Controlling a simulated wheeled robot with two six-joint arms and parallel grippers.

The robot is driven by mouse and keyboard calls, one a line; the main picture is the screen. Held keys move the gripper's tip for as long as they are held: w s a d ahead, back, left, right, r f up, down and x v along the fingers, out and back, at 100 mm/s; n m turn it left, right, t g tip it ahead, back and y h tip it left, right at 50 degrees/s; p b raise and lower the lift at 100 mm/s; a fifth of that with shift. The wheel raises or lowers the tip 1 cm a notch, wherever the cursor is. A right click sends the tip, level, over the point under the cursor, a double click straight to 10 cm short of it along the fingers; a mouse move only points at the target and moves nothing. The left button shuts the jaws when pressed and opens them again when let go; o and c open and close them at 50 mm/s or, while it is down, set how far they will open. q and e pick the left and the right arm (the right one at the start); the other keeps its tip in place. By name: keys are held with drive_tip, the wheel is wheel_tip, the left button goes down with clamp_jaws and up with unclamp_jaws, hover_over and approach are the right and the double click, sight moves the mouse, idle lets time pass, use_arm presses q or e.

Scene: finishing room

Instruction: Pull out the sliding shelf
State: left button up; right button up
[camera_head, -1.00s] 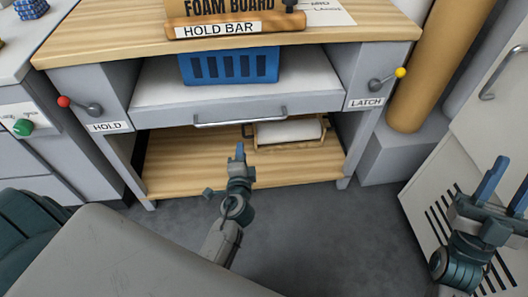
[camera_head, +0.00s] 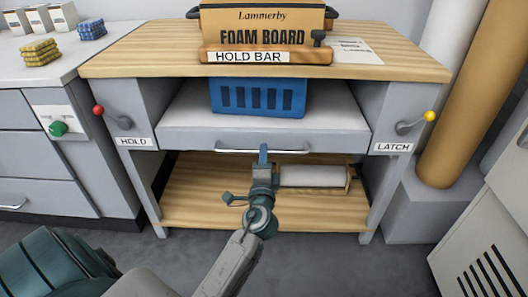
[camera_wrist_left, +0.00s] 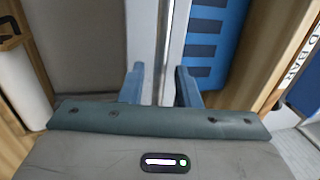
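The sliding shelf (camera_head: 187,137) is a light grey board with a raised front under the bench top, and a blue slotted basket (camera_head: 259,97) stands on it. Its bar handle (camera_head: 232,148) runs along the front. My right gripper is out of view.
A red-knobbed HOLD lever (camera_head: 112,117) is on the left post and a yellow-knobbed LATCH lever (camera_head: 415,123) on the right. A hold bar (camera_head: 222,56) and foam board box (camera_head: 225,17) are on top. A paper roll (camera_head: 312,176) lies on the lower shelf (camera_head: 195,192).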

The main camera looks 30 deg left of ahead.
use_arm(q)
drive_tip(key=shift+x, duration=1.05)
clamp_jaws()
drive_tip(key=shift+s+f, duration=0.1)
